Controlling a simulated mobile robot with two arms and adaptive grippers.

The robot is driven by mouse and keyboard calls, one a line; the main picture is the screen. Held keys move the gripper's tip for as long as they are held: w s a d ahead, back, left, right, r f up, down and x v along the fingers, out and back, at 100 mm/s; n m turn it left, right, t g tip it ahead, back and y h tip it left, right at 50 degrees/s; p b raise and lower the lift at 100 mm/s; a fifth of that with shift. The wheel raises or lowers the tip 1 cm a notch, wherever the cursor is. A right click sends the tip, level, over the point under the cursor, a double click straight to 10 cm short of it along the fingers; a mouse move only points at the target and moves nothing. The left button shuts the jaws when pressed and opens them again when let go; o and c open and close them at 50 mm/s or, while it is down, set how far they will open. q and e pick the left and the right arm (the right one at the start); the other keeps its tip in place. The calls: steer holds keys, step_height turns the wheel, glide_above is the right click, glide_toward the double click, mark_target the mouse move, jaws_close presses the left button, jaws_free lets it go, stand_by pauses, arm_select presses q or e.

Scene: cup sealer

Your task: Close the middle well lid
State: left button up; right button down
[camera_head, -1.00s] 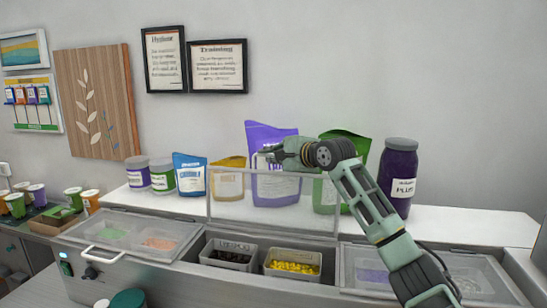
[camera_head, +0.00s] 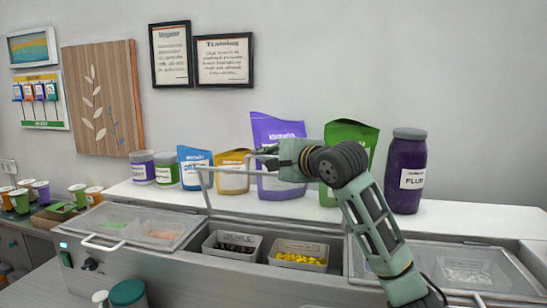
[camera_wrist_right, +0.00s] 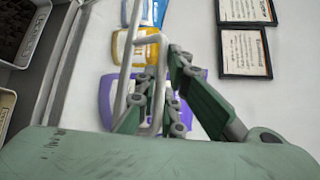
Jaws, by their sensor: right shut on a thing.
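The middle well lid (camera_head: 201,183) stands raised above the open middle well in the head view. Its clear pane is hard to see, and its right part is hidden behind my right arm. My right gripper (camera_head: 264,156) is at the lid's upper edge, in front of the purple pouch. In the right wrist view, my right gripper (camera_wrist_right: 158,88) is shut on the lid's pale grey handle (camera_wrist_right: 136,70), which passes between the fingers. My left gripper is not in view.
The open well holds a dark-filled bin (camera_head: 232,245) and a yellow-filled bin (camera_head: 299,255). Closed lids flank it, one left (camera_head: 130,228) and one right (camera_head: 468,270). Pouches, including a purple one (camera_head: 278,185), and a dark jar (camera_head: 405,180) stand on the shelf behind.

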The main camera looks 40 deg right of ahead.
steer(key=shift+s+a+f+b, duration=0.2)
steer(key=shift+s+a+f, duration=0.15)
steer(key=shift+s+a, duration=0.2)
steer(key=shift+s+a+f+b, duration=0.15)
steer(key=shift+s+a+f, duration=0.25)
steer(key=shift+a, duration=0.25)
steer(key=c, duration=1.9)
jaws_free()
steer(key=shift+r, duration=0.1)
steer(key=shift+o, duration=0.2)
step_height(320, 180, up, 10)
steer(key=shift+w, duration=0.15)
